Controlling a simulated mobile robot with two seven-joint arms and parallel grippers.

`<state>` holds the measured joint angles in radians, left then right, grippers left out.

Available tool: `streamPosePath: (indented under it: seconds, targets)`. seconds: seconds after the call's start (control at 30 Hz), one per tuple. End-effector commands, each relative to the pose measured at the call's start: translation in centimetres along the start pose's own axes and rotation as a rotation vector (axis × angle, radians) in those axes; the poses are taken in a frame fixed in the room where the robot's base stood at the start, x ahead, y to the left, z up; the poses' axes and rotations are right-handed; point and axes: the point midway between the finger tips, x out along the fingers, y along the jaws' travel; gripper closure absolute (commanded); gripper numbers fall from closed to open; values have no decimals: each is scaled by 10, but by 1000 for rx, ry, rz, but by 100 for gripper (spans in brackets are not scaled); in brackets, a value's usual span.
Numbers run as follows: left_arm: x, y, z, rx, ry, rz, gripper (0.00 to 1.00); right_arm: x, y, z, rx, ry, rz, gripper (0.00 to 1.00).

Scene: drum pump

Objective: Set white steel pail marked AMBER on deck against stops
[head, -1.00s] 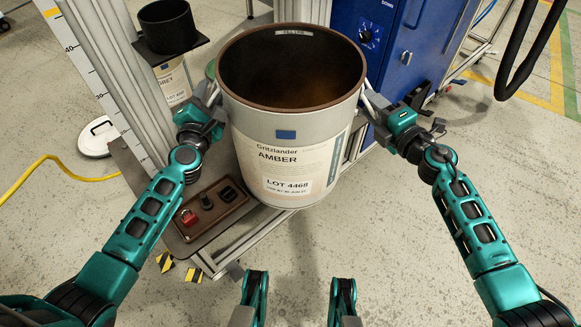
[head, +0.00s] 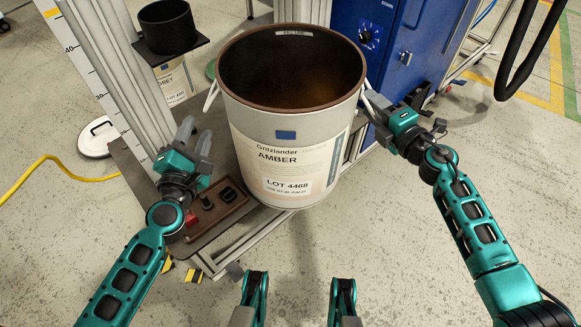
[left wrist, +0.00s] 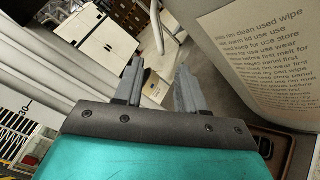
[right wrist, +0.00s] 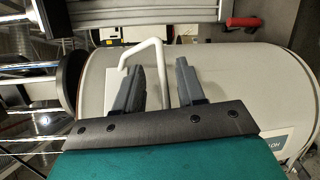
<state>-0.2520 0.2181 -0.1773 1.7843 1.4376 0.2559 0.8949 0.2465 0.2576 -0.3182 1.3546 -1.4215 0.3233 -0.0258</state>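The white steel pail marked AMBER (head: 285,150) stands upright and open-topped in the middle of the head view, at the aluminium frame of the deck (head: 235,245). Its base hides what is under it, and I cannot make out the stops. My left gripper (head: 196,138) is open and empty, left of the pail and apart from its left handle (head: 211,95). That handle also shows in the left wrist view (left wrist: 157,28). My right gripper (head: 392,112) is at the right handle (head: 372,100). In the right wrist view its fingers are apart, with the white handle (right wrist: 155,44) passing between them.
A brown tray (head: 215,225) with small items lies left of the pail. An upright post (head: 120,80) with a scale stands behind it. A black pot (head: 167,27) sits on a shelf behind left. A blue cabinet (head: 370,30) stands behind right. Floor in front right is clear.

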Motion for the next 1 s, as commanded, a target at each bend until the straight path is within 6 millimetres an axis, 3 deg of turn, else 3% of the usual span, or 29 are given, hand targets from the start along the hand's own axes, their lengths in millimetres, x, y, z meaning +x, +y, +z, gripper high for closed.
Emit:
streamPosePath:
  seconds: [0.27,0.7,1.0]
  targets:
    - [-5,0,0,1,0,0,60,-19,-1,0,-3,-1,-3,61]
    - [-5,0,0,0,0,0,60,-103,-1,-1,1,1,-2,61]
    - [-5,0,0,0,0,0,60,-120,0,0,0,0,0,61]
